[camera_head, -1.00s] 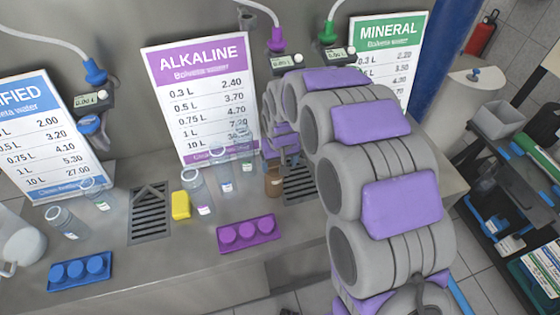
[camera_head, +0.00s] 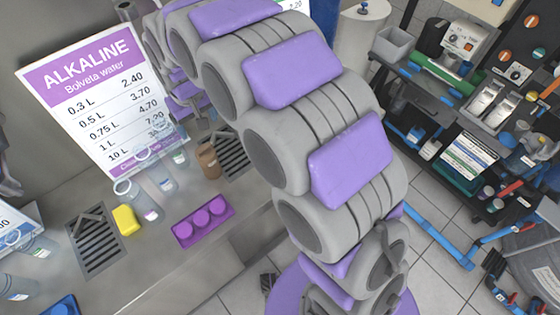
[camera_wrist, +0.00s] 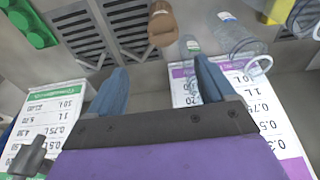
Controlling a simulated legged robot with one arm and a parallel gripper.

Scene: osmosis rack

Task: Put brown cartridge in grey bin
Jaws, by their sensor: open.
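The brown cartridge (camera_head: 208,160) stands on the metal counter beside the right drain grate in the head view. It also shows at the top of the wrist view (camera_wrist: 162,22), beyond and between my fingertips. My gripper (camera_wrist: 161,76) is open and empty, its two blue fingers apart and not touching the cartridge. In the head view my arm hides most of the gripper. A grey bin (camera_head: 393,46) sits on the dark rack at the upper right of the head view, well away from my gripper.
Clear bottles (camera_head: 146,206) stand left of the cartridge, with a yellow block (camera_head: 124,219) and a purple tray of caps (camera_head: 204,221) nearby. The ALKALINE sign (camera_head: 105,100) stands behind. Tiled floor separates the counter from the rack (camera_head: 440,85).

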